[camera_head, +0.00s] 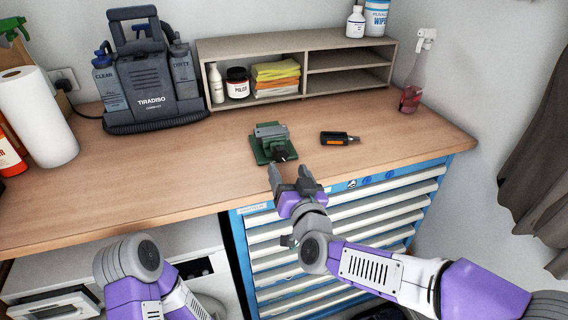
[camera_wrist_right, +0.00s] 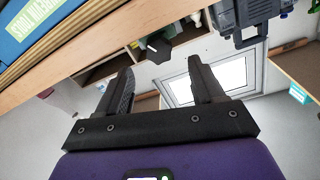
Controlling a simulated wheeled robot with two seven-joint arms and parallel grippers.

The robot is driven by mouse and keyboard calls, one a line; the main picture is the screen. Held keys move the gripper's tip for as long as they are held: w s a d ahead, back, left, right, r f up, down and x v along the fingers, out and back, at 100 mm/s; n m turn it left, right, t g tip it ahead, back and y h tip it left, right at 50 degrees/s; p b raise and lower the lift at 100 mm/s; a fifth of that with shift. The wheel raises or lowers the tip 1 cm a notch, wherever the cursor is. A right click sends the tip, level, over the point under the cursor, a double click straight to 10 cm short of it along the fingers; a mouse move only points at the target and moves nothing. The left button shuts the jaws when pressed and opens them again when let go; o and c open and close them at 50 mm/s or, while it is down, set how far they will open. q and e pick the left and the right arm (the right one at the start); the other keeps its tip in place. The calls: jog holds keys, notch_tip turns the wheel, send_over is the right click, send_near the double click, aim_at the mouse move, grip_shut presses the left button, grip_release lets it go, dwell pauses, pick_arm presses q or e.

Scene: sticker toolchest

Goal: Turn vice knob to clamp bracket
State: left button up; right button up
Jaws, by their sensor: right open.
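The green vice (camera_head: 263,149) stands near the front edge of the workbench in the head view. A grey piece (camera_head: 270,131) lies across its top; I cannot tell the bracket from the vice's jaws there. The black knob (camera_head: 281,155) is on the vice's near side. My right gripper (camera_head: 290,170) is open and empty, just in front of the knob and apart from it. In the right wrist view, a dark knob (camera_wrist_right: 158,47) shows beyond the two spread fingers (camera_wrist_right: 163,78). My left arm is at the lower left; its gripper is out of view.
A black and orange tool (camera_head: 340,138) lies right of the vice on the workbench (camera_head: 190,155). A grey cleaning machine (camera_head: 150,90) and a shelf (camera_head: 305,43) stand behind. Blue-framed drawers (camera_head: 340,215) are below the bench edge. The bench left of the vice is clear.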

aim_at(282, 156)
jog(key=shift+b+x, duration=0.3)
jog(key=shift+x, duration=2.45)
jog(key=shift+d, duration=0.1)
jog(key=shift+c, duration=0.3)
jog(key=c, duration=1)
